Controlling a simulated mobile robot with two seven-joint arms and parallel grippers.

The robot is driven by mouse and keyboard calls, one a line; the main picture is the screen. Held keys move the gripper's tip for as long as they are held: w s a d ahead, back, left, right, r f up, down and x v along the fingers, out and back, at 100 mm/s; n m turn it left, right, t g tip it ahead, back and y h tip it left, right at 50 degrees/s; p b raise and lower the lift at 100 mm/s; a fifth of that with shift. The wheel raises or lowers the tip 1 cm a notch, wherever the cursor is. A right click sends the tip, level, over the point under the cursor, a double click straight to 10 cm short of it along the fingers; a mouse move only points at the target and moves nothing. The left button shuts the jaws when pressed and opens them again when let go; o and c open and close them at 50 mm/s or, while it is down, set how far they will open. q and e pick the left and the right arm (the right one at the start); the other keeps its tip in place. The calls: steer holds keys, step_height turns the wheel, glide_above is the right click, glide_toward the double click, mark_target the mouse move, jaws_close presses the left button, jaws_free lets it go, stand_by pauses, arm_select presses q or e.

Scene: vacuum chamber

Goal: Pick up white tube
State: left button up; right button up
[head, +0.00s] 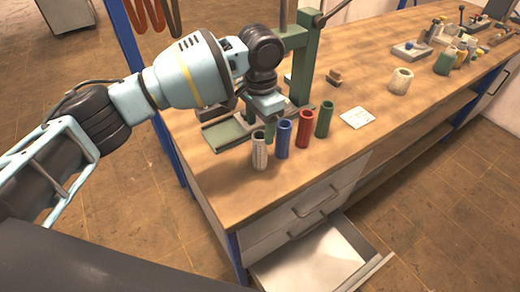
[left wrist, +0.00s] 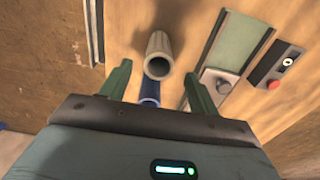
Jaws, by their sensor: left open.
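The white tube (head: 260,152) stands upright near the front left corner of the wooden bench, leftmost in a row with a blue tube (head: 284,140), a red tube (head: 305,130) and a green tube (head: 325,120). My left gripper (head: 267,128) is open and close behind the white tube; its fingers are partly hidden in the head view. In the left wrist view the white tube (left wrist: 159,54) shows its open end beyond the two green fingers (left wrist: 157,88), with nothing gripped. The blue tube (left wrist: 150,90) is partly hidden by the gripper body. My right gripper is not in view.
A green press (head: 298,65) stands behind the row, with a green tray (head: 224,132) at its left. An open drawer (head: 315,262) juts out below the bench front.

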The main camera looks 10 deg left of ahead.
mark_target(260, 143)
arm_select(q)
steer(key=f, duration=0.4)
steer(key=shift+s+f, duration=0.2)
steer(key=shift+f, duration=0.75)
steer(key=shift+c, duration=0.2)
steer(key=c, duration=1)
